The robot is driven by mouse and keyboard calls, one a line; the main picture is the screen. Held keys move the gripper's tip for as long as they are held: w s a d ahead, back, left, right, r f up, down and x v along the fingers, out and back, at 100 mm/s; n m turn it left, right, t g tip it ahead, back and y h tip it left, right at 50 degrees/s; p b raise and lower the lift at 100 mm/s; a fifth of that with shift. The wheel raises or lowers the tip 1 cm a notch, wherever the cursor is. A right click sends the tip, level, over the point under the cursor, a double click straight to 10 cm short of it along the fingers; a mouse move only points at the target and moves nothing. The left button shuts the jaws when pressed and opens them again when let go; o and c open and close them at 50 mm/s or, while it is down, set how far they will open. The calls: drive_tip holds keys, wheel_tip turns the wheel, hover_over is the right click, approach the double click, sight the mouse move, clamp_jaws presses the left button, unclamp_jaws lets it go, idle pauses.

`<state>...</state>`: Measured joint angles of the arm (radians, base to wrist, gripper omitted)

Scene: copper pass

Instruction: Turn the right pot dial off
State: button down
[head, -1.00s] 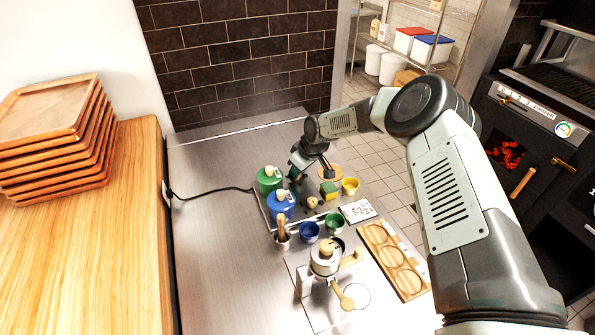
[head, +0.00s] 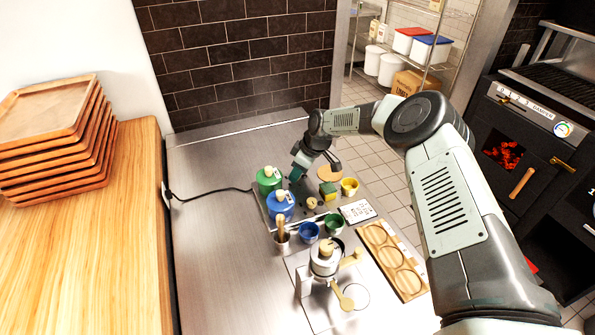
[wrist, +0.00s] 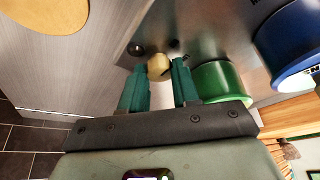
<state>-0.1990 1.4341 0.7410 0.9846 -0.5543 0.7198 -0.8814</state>
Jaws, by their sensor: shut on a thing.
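A green pot (head: 268,181) and a blue pot (head: 281,207) sit on a dark two-pot base on the steel counter; both also show in the wrist view, green (wrist: 222,80) and blue (wrist: 290,45). A pale wooden dial (wrist: 158,67) beside the green pot stands between the teal fingertips of my gripper (wrist: 157,76). My gripper (head: 296,174) is shut on this dial, which it hides in the head view. The other wooden dial (head: 312,203), beside the blue pot, is free and apart from my gripper.
A yellow cup (head: 349,188), a green-yellow sponge (head: 328,191) and a round wooden board (head: 330,173) stand right of my gripper. Blue (head: 309,232) and green (head: 334,224) bowls are nearer.

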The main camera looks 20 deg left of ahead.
drive_tip(key=c, duration=0.8)
unclamp_jaws()
drive_tip(key=shift+f, duration=0.1)
drive_tip(key=shift+c, duration=0.2)
drive_tip(key=v, duration=1.1)
